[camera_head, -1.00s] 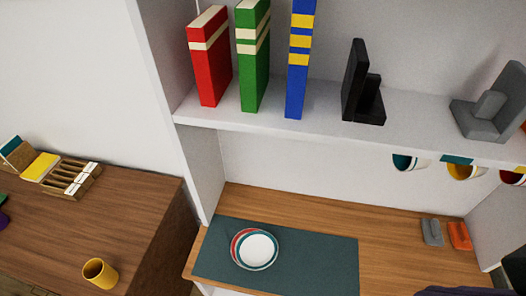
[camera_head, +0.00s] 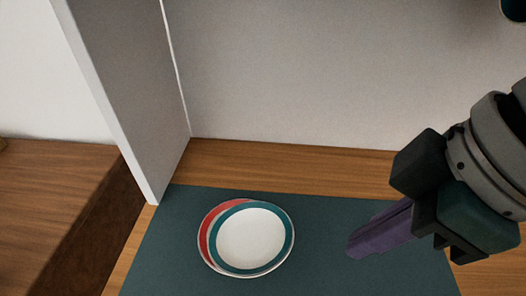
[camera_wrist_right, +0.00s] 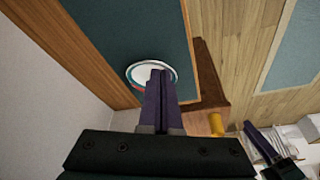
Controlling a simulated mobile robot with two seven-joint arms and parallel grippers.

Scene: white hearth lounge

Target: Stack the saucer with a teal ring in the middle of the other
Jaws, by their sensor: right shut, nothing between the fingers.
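The saucer with a teal ring (camera_head: 250,238) lies on top of the saucer with a red ring (camera_head: 207,236). It sits off-centre, shifted to the right, so a red crescent shows along the left and upper left. Both rest on the dark teal mat. My right gripper (camera_head: 358,243) is shut and empty, to the right of the saucers and apart from them. In the right wrist view its fingers (camera_wrist_right: 157,76) cover part of the stacked saucers (camera_wrist_right: 139,72). What seems to be my left gripper (camera_wrist_right: 258,138) shows small and dark at the lower right there; its jaws are unclear.
The teal mat (camera_head: 150,262) lies on a wooden surface (camera_head: 290,158) inside a white shelf unit. A side panel (camera_head: 130,90) stands at the left. A yellow mug (camera_wrist_right: 216,124) shows in the right wrist view. The mat around the saucers is clear.

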